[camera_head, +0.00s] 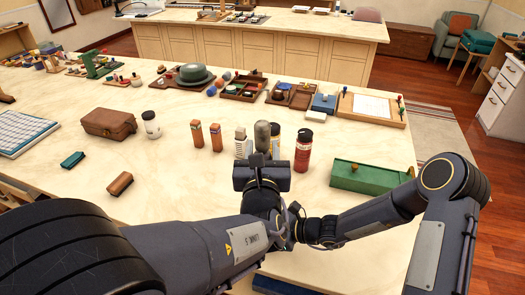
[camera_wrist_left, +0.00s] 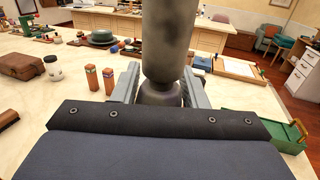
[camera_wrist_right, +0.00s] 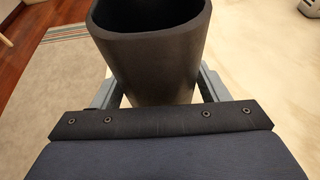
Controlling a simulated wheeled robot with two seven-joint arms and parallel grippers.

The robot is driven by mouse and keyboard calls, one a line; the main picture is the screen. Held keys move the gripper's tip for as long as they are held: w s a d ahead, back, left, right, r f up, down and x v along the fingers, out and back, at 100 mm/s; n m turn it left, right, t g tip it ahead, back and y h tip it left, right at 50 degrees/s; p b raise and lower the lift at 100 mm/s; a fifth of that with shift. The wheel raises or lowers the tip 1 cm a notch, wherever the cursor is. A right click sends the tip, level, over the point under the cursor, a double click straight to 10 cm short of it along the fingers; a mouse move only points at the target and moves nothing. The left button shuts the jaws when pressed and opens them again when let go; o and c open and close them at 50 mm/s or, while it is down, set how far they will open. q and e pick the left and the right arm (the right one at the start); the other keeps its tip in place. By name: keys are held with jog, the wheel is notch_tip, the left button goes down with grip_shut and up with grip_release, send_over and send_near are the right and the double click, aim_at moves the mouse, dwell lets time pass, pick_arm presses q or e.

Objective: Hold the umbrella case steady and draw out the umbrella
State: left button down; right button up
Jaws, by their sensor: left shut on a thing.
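The umbrella (camera_wrist_left: 168,40) is a mottled grey cylinder with a narrower neck and knob at its lower end in the left wrist view. My left gripper (camera_wrist_left: 160,92) is shut on that lower end. In the head view the grey umbrella (camera_head: 262,134) rises above this gripper, over the table. The umbrella case (camera_wrist_right: 155,60) is a dark, hollow tube in the right wrist view; its open mouth shows no umbrella inside. My right gripper (camera_wrist_right: 158,92) has a finger against each side of the case. In the head view my left arm largely hides the right gripper and case.
A red bottle (camera_head: 303,151) stands close to the right of the left gripper. Two orange-brown boxes (camera_head: 206,136) stand to its left, and a green box (camera_head: 369,176) lies to its right. Trays (camera_head: 243,87) line the far table edge. The tabletop (camera_head: 160,180) has bare room left of the grippers.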

jog(key=shift+o, duration=1.3)
